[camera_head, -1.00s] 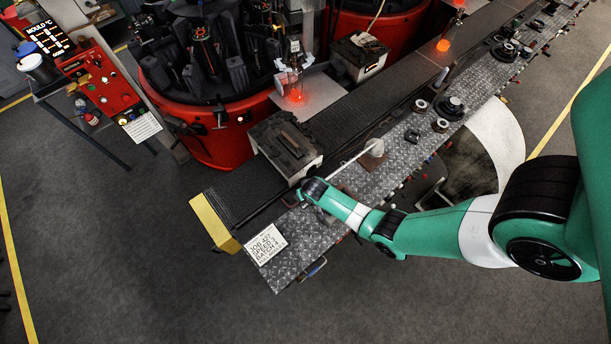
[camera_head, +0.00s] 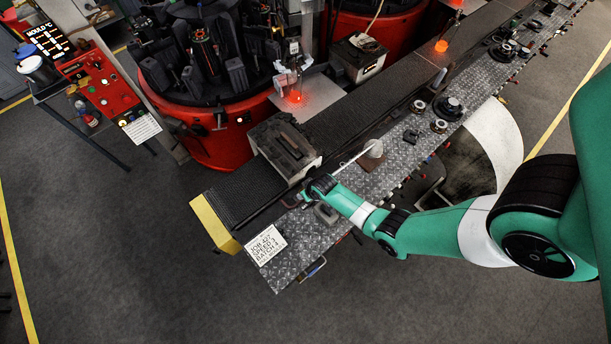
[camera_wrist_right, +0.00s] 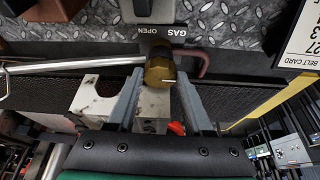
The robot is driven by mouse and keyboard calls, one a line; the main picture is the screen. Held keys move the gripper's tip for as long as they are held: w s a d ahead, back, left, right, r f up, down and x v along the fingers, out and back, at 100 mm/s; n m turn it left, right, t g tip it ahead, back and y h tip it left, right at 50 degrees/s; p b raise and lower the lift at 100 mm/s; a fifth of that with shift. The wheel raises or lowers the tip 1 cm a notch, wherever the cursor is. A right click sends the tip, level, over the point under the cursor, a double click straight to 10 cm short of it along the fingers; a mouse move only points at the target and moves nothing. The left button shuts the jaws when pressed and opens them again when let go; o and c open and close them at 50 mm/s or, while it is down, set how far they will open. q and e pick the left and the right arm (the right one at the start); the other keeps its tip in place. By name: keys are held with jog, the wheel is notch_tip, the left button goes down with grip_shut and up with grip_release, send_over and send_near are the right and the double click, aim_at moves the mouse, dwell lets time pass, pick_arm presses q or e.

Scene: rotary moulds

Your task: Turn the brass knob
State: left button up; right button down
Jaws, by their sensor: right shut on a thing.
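The brass knob (camera_wrist_right: 160,68) is in the upper middle of the right wrist view, below a plate marked "GAS" and "OPEN" (camera_wrist_right: 163,31). A pale line shows on the knob's near face, toward its right side. My right gripper (camera_wrist_right: 159,80) has a finger on each side of the knob and is shut on it. In the head view my right wrist (camera_head: 322,187) is over the near end of the patterned metal bench (camera_head: 300,250); the knob cannot be made out there. My left gripper is not in view.
A job card (camera_head: 266,245) lies at the bench end. A dark-topped mould block (camera_head: 285,147) and the red rotary machine (camera_head: 215,145) stand beyond.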

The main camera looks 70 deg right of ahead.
jog(key=shift+s+d+n+t+y, duration=0.15)
jog(key=shift+n+y, duration=0.25)
jog(key=shift+n, duration=0.7)
jog(key=shift+w+n+t+y, duration=0.15)
jog(key=shift+n+y, duration=0.25)
jog(key=shift+n, duration=0.7)
jog(key=shift+s, duration=0.1)
jog(key=shift+c, duration=1.5)
grip_release()
